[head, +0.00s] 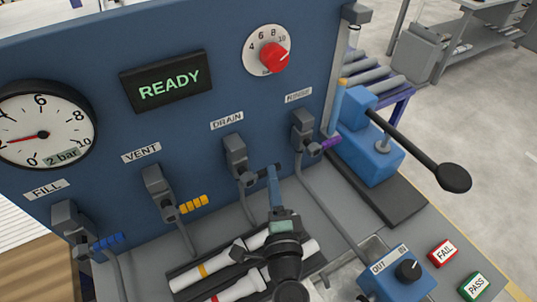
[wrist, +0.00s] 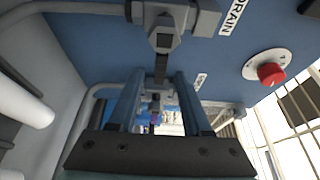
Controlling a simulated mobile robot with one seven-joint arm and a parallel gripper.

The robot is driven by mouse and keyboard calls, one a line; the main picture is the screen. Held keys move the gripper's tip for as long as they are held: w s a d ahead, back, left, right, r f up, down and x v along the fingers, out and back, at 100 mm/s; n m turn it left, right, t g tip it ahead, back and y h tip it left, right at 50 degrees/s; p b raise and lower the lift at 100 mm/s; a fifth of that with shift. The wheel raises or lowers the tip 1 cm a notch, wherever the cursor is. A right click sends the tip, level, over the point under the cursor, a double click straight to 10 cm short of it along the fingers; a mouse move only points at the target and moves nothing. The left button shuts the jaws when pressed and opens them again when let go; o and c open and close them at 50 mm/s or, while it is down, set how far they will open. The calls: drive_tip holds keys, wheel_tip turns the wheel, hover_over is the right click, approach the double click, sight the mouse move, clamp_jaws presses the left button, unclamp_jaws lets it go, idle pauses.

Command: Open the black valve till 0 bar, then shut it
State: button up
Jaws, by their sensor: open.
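The black valve (head: 236,160) sits on the blue panel under the DRAIN label, its short black handle (head: 262,171) pointing right and partly hidden by my gripper. In the wrist view the black handle (wrist: 160,68) hangs below the grey valve body, around the gap between my fingertips. My gripper (head: 272,175) is open with its fingers on either side of the handle's line; both fingers show in the wrist view (wrist: 158,80). I cannot tell whether they touch it. The round gauge (head: 43,130) has its red needle near 2 and its readout says 2 bar.
Blue FILL (head: 106,242), yellow VENT (head: 193,205) and purple RINSE (head: 330,144) handles flank the drain. The display (head: 168,84) reads READY. A red knob (head: 274,57) is above. White pipes (head: 228,262) lie below, with a blue lever press (head: 370,150) at right.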

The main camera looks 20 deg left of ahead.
drive_tip(key=x, duration=0.7)
clamp_jaws()
idle(1.4)
